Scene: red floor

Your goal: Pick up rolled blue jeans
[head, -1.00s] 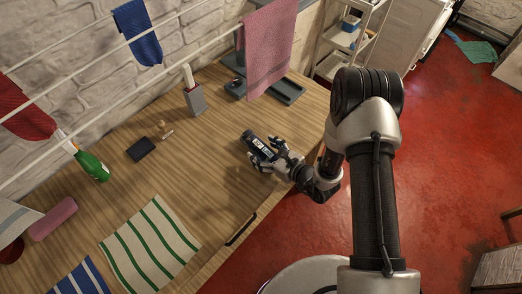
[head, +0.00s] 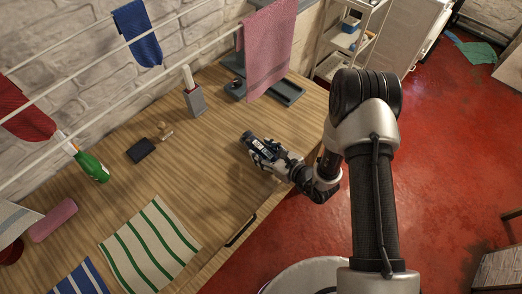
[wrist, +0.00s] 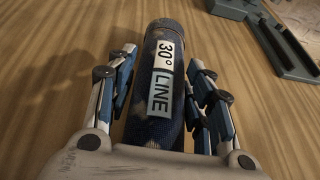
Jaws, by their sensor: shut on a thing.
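The rolled blue jeans (wrist: 166,85) are a dark blue roll with a pale label reading "30° LINE". They lie on the wooden counter between my gripper's fingers in the wrist view. In the head view the far end of the roll (head: 248,138) sticks out past the fingers. My gripper (wrist: 162,92) is shut on the roll, one finger along each side. In the head view my gripper (head: 266,153) is low over the counter near its front right edge. The near end of the roll is hidden by the gripper body.
The wooden counter (head: 205,150) is clear around the roll. A grey tray (head: 290,92) stands behind it, and a grey block (head: 194,100) to the back left. A green bottle (head: 92,166), dark box (head: 140,150) and striped towel (head: 150,245) lie left. Towels hang on rails above.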

